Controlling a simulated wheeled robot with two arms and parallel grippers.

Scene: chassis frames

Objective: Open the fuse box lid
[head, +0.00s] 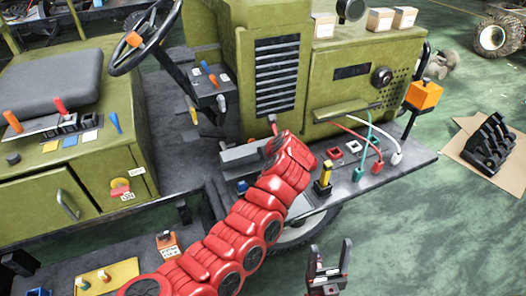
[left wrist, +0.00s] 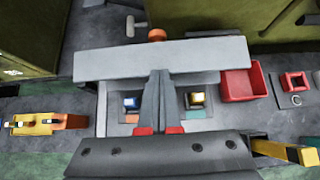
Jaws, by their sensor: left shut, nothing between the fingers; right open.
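The fuse box lid (left wrist: 100,64) is a pale grey plate across the top of the left wrist view. It looks raised, and in the head view the grey plate (head: 243,152) stands left of my red arm's end. My right gripper (head: 328,262) is open, low over the floor.
A red tray (left wrist: 238,88) sits right of the fuse box, near a yellow-handled part (head: 323,178). Cables (head: 362,148) lie farther right on the deck. A steering wheel (head: 128,55) and levers are at upper left. Green floor (head: 420,235) is clear at lower right.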

